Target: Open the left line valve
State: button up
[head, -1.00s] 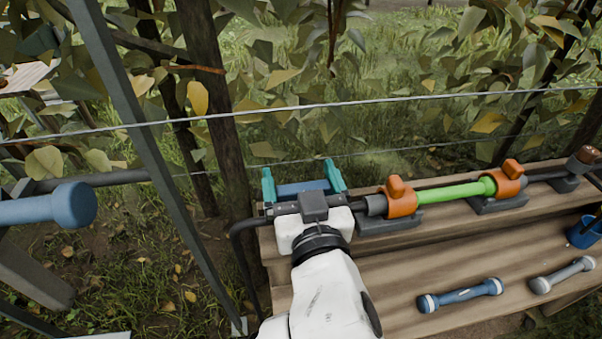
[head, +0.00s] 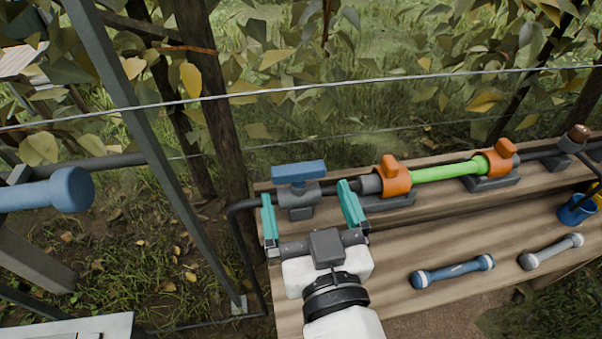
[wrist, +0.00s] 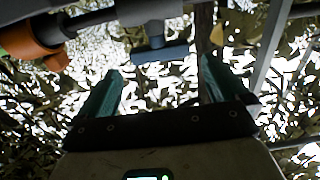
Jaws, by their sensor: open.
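The left line valve has a blue bar handle (head: 299,172) on a grey body (head: 299,196), set in the dark pipe at the left end of the bench. The handle lies roughly along the pipe. My gripper (head: 306,190) is open, with its teal fingers spread on the near side of the valve, their tips to the left and right of the grey body. Nothing is held. In the wrist view the blue handle (wrist: 160,53) shows beyond and between the open fingertips (wrist: 161,68); I cannot tell whether they touch the valve.
Orange fittings (head: 393,178) and a green tube (head: 445,171) continue the line rightward. A blue tube (head: 453,271) and a grey tube (head: 551,252) lie on the bench (head: 400,240). A blue container (head: 577,210) stands right. A grey post (head: 150,150) and wires (head: 300,92) are close by.

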jog(key=shift+v, duration=1.2)
jog(key=d+f+m+g+h, duration=0.3)
jog(key=d+f+g+h, duration=0.35)
jog(key=d+f, duration=1.15)
jog(key=s+d+f+m+g+y, duration=0.1)
jog(key=s+d+f+g, duration=0.4)
jog(key=s+f, duration=0.3)
jog(key=s+d+f+g, duration=0.5)
jog(key=s, duration=0.5)
notch_tip(320, 180, up, 26)
jog(key=p, duration=2.5)
jog(key=shift+w+p, duration=0.35)
jog(key=shift+p, duration=0.05)
jog(key=shift+f, duration=0.1)
